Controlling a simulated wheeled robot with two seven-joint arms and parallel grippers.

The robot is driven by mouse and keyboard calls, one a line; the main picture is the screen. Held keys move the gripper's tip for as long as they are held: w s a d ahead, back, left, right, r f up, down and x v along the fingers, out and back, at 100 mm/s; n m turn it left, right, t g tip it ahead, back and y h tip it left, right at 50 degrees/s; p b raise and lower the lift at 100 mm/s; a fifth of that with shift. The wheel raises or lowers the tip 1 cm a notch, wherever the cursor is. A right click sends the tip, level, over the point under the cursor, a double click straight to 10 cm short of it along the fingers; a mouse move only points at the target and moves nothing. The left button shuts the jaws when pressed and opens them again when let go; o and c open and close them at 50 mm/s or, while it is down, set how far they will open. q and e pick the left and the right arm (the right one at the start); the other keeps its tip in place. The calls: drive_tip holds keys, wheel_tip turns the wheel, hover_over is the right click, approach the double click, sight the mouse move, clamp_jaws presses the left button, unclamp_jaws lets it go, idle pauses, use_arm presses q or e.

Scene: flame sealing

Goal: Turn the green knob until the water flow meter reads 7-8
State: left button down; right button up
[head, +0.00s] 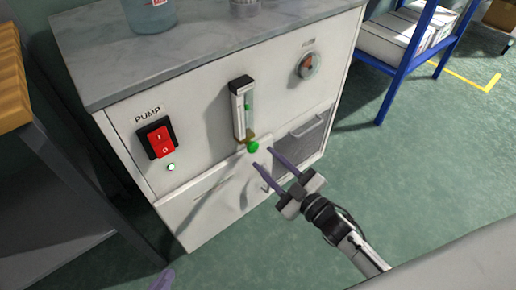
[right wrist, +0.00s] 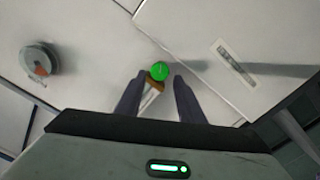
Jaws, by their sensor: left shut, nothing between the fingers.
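The green knob (head: 253,147) sits at the foot of the water flow meter (head: 240,108), a clear upright tube on the white cabinet front. Only the purple tip of my left gripper (head: 163,279) shows at the bottom edge, shut and away from the cabinet.
A red pump switch (head: 160,138) with a lit lamp (head: 171,167) is left of the meter. A round dial (head: 308,65) is to the right. A blue bottle (head: 149,12) stands on the grey countertop (head: 204,41). A blue shelf (head: 408,60) stands at the right.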

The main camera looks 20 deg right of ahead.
use_arm(q)
drive_tip(key=shift+s+a+r, duration=0.1)
drive_tip(key=shift+a+r, duration=0.1)
drive_tip(key=shift+r, duration=0.1)
use_arm(e)
drive_tip(key=shift+v, duration=1.8)
drive_tip(key=shift+d, duration=0.1)
